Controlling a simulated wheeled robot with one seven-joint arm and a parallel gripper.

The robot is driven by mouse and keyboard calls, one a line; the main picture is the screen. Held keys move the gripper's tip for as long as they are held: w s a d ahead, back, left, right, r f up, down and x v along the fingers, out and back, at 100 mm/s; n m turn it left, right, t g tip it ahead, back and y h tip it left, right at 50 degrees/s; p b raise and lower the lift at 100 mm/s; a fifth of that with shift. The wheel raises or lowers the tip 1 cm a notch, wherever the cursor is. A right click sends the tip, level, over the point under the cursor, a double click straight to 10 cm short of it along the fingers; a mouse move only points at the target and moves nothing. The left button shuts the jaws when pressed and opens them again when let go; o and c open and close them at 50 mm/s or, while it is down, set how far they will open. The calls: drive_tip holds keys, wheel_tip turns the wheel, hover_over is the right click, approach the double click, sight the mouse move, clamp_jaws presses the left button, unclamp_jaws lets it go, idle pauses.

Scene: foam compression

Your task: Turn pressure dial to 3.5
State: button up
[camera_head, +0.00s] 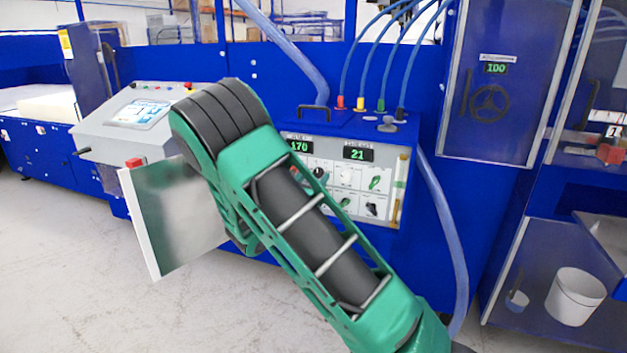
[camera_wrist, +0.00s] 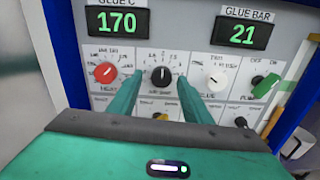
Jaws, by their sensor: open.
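The control panel (camera_wrist: 185,50) fills the upper wrist view; it also shows in the head view (camera_head: 397,160), partly behind my arm. A black dial (camera_wrist: 161,75) with a white pointer mark directed roughly straight up sits in its upper row. The label under this dial is too blurred to read surely. My gripper (camera_wrist: 159,82) is open, with one teal finger on the left and one on the right of the black dial. I cannot tell whether the fingers touch it. In the head view my arm hides the gripper.
A red dial (camera_wrist: 103,72) is left of the black dial and a white dial (camera_wrist: 215,79) right of it, close to the fingers. A green knob (camera_wrist: 265,86) is further right. Displays read 170 (camera_wrist: 117,21) and 21 (camera_wrist: 242,33). Hoses (camera_head: 440,215) hang beside the panel.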

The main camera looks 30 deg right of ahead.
drive_tip(key=c, duration=1.1)
drive_tip(key=shift+o, duration=0.2)
drive_tip(key=shift+m, duration=0.3)
drive_tip(key=m, duration=0.3)
drive_tip(key=shift+a, duration=0.1)
drive_tip(key=m, duration=0.5)
drive_tip(key=shift+w, duration=0.1)
drive_tip(key=m, duration=0.4)
drive_tip(key=shift+a, duration=0.1)
drive_tip(key=shift+m, duration=2.5)
